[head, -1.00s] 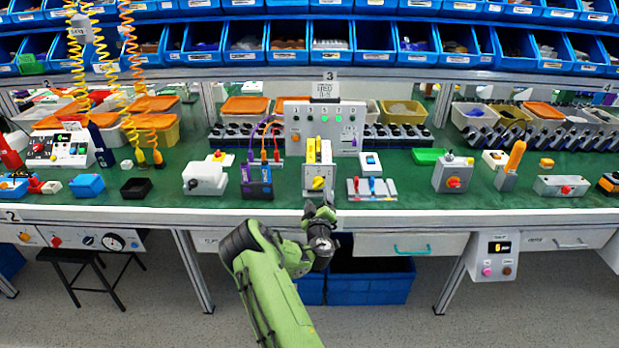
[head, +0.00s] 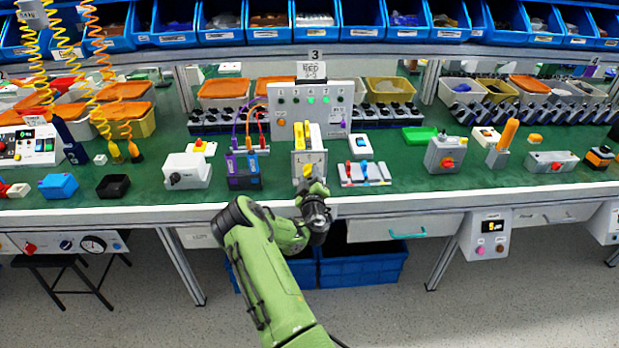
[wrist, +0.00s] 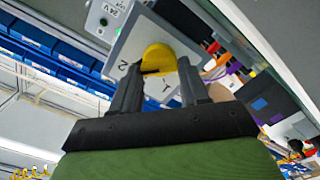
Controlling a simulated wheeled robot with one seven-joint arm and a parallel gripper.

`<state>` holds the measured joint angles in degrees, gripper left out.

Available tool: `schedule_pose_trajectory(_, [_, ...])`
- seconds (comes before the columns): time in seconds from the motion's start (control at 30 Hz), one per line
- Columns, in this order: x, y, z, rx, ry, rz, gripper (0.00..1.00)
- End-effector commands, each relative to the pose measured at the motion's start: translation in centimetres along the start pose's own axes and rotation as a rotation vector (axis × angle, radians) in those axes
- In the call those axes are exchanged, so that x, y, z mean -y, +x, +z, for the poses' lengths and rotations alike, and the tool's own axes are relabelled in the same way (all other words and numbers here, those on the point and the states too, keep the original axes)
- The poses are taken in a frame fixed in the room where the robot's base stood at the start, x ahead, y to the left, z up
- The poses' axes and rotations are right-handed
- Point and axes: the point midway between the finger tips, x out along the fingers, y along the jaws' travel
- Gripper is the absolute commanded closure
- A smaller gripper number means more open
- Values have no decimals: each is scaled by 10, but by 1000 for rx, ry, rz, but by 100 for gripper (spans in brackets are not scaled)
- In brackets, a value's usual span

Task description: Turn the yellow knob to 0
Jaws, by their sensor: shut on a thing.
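The yellow knob (head: 308,170) sits on the front of a light grey switch box (head: 299,166) near the front of the bench. In the wrist view, the knob (wrist: 158,56) lies between my two fingertips, with the marks 2 and 1 on the grey face beside it. No 0 mark is readable. My gripper (wrist: 159,72) is shut on the knob. In the head view, my gripper (head: 313,188) and wrist cover the lower part of the box, so the knob's pointing direction is unclear there.
A purple-and-black cable block (head: 243,178) stands left of the box, and a grey unit with coloured levers (head: 364,174) stands right. Behind is a grey panel with lights (head: 318,106). A red-knobbed box (head: 446,155) is farther right. The bench front edge (head: 420,203) runs below.

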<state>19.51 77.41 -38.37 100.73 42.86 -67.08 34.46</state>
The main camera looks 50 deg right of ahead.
Motion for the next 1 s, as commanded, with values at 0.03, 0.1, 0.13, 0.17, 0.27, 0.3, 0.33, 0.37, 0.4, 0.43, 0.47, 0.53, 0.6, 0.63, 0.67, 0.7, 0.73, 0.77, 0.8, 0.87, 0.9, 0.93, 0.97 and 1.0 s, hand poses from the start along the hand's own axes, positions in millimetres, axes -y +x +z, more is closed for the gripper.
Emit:
schedule_pose_trajectory(0.03, [0,0,0,0,0,-1,86])
schedule_pose_trajectory(0.1, [0,0,0,0,-1,-1,86])
schedule_pose_trajectory(0.13, [1,0,0,-1,-3,-1,86])
schedule_pose_trajectory(0.17, [1,0,0,-1,-5,-1,86])
schedule_pose_trajectory(0.27, [1,0,0,-1,-24,-1,86])
schedule_pose_trajectory(0.3, [1,0,0,-1,-35,-1,86])
schedule_pose_trajectory(0.33, [1,0,0,-1,-46,-2,86])
schedule_pose_trajectory(0.37, [1,0,0,-1,-60,-2,86])
schedule_pose_trajectory(0.4, [1,0,0,-2,-79,-2,86])
schedule_pose_trajectory(0.43, [1,0,0,-2,-97,-2,86])
schedule_pose_trajectory(0.47, [2,0,0,-2,-114,-2,86])
schedule_pose_trajectory(0.53, [2,0,0,-2,-163,-2,86])
schedule_pose_trajectory(0.6, [2,0,0,-2,-218,-2,86])
schedule_pose_trajectory(0.63, [2,0,0,-2,-244,-1,86])
schedule_pose_trajectory(0.67, [2,0,0,-2,-269,-1,86])
schedule_pose_trajectory(0.7, [2,0,0,-2,-304,-1,86])
schedule_pose_trajectory(0.73, [2,0,0,-2,-331,-1,86])
schedule_pose_trajectory(0.77, [2,0,0,-2,-357,-1,86])
schedule_pose_trajectory(0.8, [3,0,0,-2,-391,-2,86])
schedule_pose_trajectory(0.87, [3,0,0,-2,-442,-2,86])
schedule_pose_trajectory(0.9, [3,0,0,-2,-475,-2,86])
schedule_pose_trajectory(0.93, [3,0,0,-2,-498,-2,86])
schedule_pose_trajectory(0.97, [3,0,0,-2,-521,-2,86])
schedule_pose_trajectory(1.0, [3,0,0,-2,-551,-2,86])
